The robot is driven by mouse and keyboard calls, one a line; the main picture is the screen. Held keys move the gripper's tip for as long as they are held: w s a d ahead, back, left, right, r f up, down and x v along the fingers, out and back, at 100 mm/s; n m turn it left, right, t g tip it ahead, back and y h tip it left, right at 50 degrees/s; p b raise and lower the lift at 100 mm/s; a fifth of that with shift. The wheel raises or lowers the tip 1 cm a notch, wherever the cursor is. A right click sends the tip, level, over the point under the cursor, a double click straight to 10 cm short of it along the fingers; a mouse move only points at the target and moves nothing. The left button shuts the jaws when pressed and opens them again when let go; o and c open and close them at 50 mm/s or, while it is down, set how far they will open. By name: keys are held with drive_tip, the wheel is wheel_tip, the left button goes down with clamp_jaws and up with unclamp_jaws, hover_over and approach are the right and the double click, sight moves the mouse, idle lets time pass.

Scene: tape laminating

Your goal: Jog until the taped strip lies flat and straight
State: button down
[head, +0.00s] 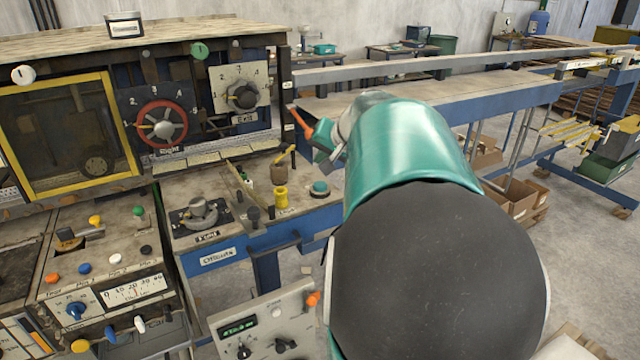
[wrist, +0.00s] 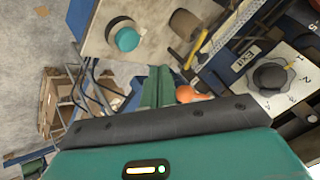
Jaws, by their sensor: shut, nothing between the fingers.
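A teal push button (head: 320,187) sits on the right end of the control bench; it also shows in the wrist view (wrist: 127,39) on a pale plate. I cannot make out a taped strip in either view. My gripper (head: 312,130) is shut and empty, with an orange tip pointing left. It hangs in the air above and behind the button, right of the Exit dial (head: 241,92). My arm hides part of the bench's right side.
A yellow spool (head: 281,197) and a brown cylinder (head: 278,173) stand beside the button. A red handwheel (head: 162,125) and yellow-framed window (head: 68,135) are at left. A long blue-sided conveyor (head: 450,100) runs right. A lower control box (head: 265,325) stands in front.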

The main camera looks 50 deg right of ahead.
sight(323, 186)
drive_tip(key=shift+f, duration=1.7)
drive_tip(key=shift+f, duration=0.1)
idle(0.6)
drive_tip(key=shift+f, duration=0.3)
